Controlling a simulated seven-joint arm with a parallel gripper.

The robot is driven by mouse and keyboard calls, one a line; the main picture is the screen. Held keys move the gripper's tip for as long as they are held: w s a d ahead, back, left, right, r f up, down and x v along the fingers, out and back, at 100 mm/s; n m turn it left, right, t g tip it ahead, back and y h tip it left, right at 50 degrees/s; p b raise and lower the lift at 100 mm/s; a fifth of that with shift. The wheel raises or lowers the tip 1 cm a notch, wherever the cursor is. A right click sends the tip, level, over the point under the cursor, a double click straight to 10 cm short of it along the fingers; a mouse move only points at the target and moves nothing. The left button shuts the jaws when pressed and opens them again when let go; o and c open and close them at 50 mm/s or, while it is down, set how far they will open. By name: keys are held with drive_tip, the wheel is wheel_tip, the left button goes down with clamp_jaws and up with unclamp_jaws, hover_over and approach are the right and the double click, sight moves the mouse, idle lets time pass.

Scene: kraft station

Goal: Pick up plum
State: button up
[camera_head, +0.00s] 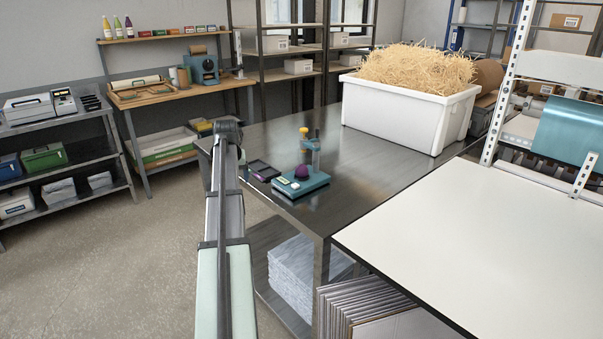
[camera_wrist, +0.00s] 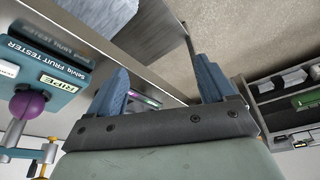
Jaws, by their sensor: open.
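The plum (camera_head: 302,172) is a round purple fruit sitting on the teal fruit tester (camera_head: 288,190), near the left edge of the steel table. In the wrist view the plum (camera_wrist: 27,104) shows at the far left, beside the tester's label reading "RIPE". My gripper (camera_wrist: 162,72) is open and empty, with its two blue-grey fingers spread. The plum is off to the left of the fingers, not between them. In the head view my arm rises left of the table, and the gripper's fingers cannot be made out there.
A small dark purple-edged case (camera_head: 262,170) lies left of the tester. A white bin of straw (camera_head: 400,120) stands at the table's back. A white-topped bench (camera_head: 480,235) adjoins at right. The middle of the steel table (camera_head: 355,165) is clear. A shelf (camera_head: 65,138) stands at left.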

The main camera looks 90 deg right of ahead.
drive_tip(key=s+d+r+m, duration=0.1)
drive_tip(key=s+d+r, duration=0.15)
drive_tip(key=s, duration=0.35)
drive_tip(key=s+d+r+m, duration=0.1)
drive_tip(key=s+d+r, duration=0.1)
drive_tip(key=s+r, duration=0.35)
drive_tip(key=m+g, duration=0.1)
approach(301, 166)
drive_tip(key=shift+h, duration=0.4)
drive_tip(key=x, duration=0.5)
drive_tip(key=shift+s+a+f, duration=0.15)
drive_tip(key=shift+s+a, duration=0.1)
drive_tip(key=shift+s, duration=0.05)
drive_tip(key=shift+x, duration=2.7)
drive_tip(key=shift+w+a, duration=0.15)
drive_tip(key=shift+w, duration=0.05)
drive_tip(key=c, duration=1.2)
